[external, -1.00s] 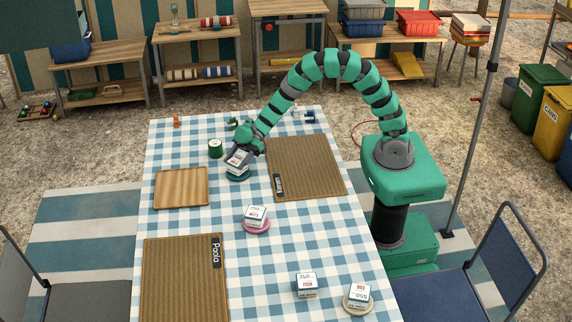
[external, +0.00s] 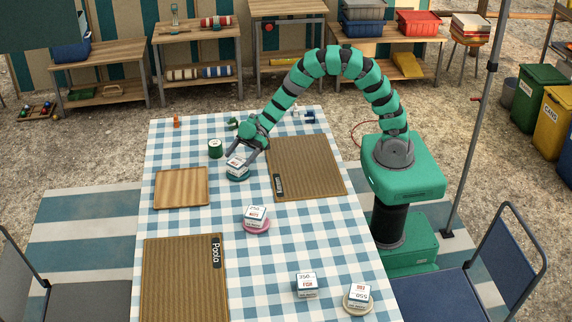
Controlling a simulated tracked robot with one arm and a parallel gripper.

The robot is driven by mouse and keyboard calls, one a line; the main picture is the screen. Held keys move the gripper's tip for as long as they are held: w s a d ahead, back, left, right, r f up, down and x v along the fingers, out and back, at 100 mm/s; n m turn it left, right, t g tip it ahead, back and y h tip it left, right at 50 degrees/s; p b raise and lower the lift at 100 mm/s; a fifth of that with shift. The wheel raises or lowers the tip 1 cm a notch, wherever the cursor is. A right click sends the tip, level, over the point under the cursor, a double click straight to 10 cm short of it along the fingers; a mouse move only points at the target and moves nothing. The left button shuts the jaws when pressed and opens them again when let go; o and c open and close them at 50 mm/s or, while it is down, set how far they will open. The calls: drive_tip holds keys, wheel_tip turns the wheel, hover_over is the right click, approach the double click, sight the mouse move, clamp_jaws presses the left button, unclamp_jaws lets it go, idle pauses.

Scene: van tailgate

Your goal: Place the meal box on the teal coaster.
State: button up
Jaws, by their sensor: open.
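A small white meal box (external: 236,165) with printed lettering sits on the teal coaster (external: 237,176), at the upper left part of the checked table. My gripper (external: 241,154) is open just above and behind the box, its fingers apart and pointing down toward it. I cannot tell whether a finger still touches the box. Other similar boxes stand on the table: one (external: 255,214) on a pink coaster (external: 257,228), one (external: 306,283) directly on the cloth, and one (external: 360,294) on a cream coaster (external: 347,305).
A dark green can (external: 215,148) stands close to the left of my gripper. A wooden board (external: 181,188) lies to the left, and brown mats lie at the right (external: 308,165) and at the front left (external: 185,285). The middle of the cloth is mostly clear.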

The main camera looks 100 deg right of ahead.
drive_tip(key=p+v, duration=0.2)
drive_tip(key=v, duration=0.7)
drive_tip(key=shift+s+d, duration=0.15)
drive_tip(key=shift+s, duration=0.05)
drive_tip(key=shift+r, duration=0.15)
drive_tip(key=w+d+r+t+h, duration=0.2)
drive_tip(key=w+r+h, duration=0.15)
drive_tip(key=r, duration=0.45)
drive_tip(key=w+d+r+t+h, duration=0.2)
drive_tip(key=w+r, duration=0.3)
drive_tip(key=r, duration=0.3)
wheel_tip(320, 180, up, 19)
drive_tip(key=d+m+t+h, duration=0.2)
drive_tip(key=m+t+h, duration=0.1)
drive_tip(key=m+h, duration=0.15)
drive_tip(key=s+a+r+m+h, duration=0.35)
drive_tip(key=s+r, duration=0.55)
drive_tip(key=r, duration=0.4)
drive_tip(key=s+a+r+y, duration=0.2)
drive_tip(key=s+a, duration=0.1)
drive_tip(key=s, duration=0.2)
drive_tip(key=s+a+r+m+g+y, duration=0.1)
drive_tip(key=s+a+r+y, duration=0.1)
drive_tip(key=s+a, duration=0.2)
drive_tip(key=v, duration=0.2)
drive_tip(key=shift+s+r, duration=0.2)
drive_tip(key=shift+s, duration=0.05)
